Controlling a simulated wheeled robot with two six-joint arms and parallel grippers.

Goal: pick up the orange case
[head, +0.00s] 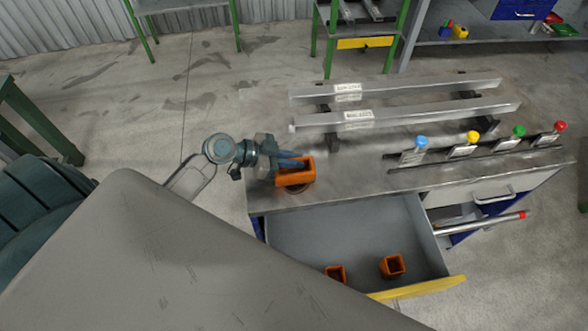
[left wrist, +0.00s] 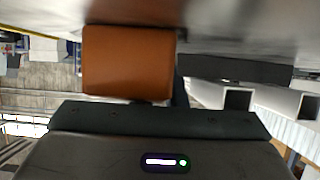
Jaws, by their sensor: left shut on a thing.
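The orange case (head: 296,178) is at the left end of the runout table's top (head: 350,185), near the front edge and above the open drawer. My left gripper (head: 291,164) reaches in from the left and is shut on it. In the left wrist view the orange case (left wrist: 128,62) fills the space just ahead of the gripper, close to the table surface. A dark patch shows right under the case. I cannot tell whether it touches the table. Two more small open orange cases lie in the drawer, one near the middle (head: 393,265) and one further left (head: 335,273). My right gripper is out of view.
The grey drawer (head: 345,235) with a yellow front (head: 418,288) stands open below the table edge. Two metal bars (head: 420,113) lie along the back of the table. Several stands with coloured knobs (head: 473,138) line the right side. A metal tube (head: 485,223) sticks out at the right.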

